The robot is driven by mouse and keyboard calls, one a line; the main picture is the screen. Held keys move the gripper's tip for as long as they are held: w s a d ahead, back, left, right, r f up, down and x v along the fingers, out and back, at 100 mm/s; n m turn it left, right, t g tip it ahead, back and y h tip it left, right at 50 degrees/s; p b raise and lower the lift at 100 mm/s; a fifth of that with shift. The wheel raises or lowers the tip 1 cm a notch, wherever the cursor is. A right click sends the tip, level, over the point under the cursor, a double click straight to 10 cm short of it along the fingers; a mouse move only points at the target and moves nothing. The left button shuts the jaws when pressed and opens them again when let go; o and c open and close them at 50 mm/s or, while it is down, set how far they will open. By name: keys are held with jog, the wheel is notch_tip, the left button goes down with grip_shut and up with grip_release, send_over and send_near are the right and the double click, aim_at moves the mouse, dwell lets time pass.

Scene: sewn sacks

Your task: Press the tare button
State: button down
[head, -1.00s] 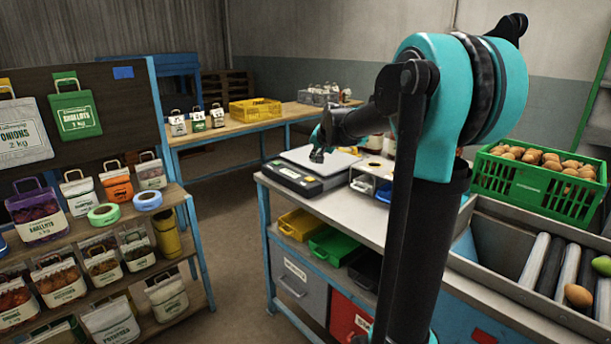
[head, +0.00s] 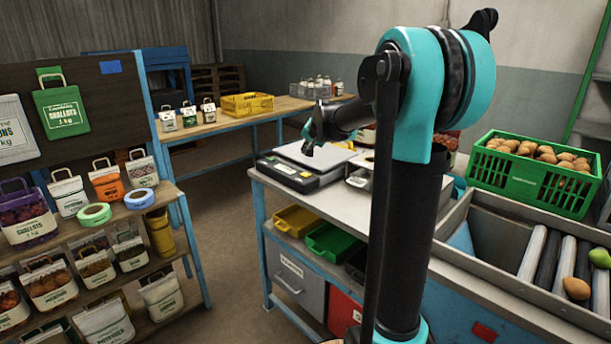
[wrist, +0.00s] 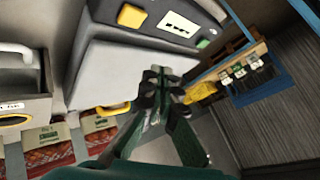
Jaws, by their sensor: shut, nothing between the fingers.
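The scale (head: 308,165) stands on the near end of the metal-topped bench, with a pale weighing plate and a dark front panel. In the wrist view its panel carries a large yellow button (wrist: 131,16), a white display (wrist: 180,25) and a small green button (wrist: 203,43). I cannot read which is marked tare. My gripper (head: 309,148) is shut and empty, pointing down over the scale. In the wrist view its fingertips (wrist: 160,80) overlap the plate's edge, apart from both buttons in the picture. I cannot tell its height above the scale.
A green crate of potatoes (head: 540,175) and a roller chute (head: 545,255) are to the right. Yellow and green bins (head: 332,240) sit under the bench top. A shelf of packed bags (head: 100,215) stands left, with open floor between.

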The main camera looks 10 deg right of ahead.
aim_at(306, 175)
jog(key=shift+f, duration=3.05)
jog(key=shift+f, duration=0.2)
jog(key=shift+f, duration=0.2)
jog(key=shift+f, duration=0.45)
jog(key=shift+r, duration=0.85)
jog(key=shift+r, duration=0.15)
jog(key=shift+r, duration=2.35)
jog(key=shift+s, duration=0.1)
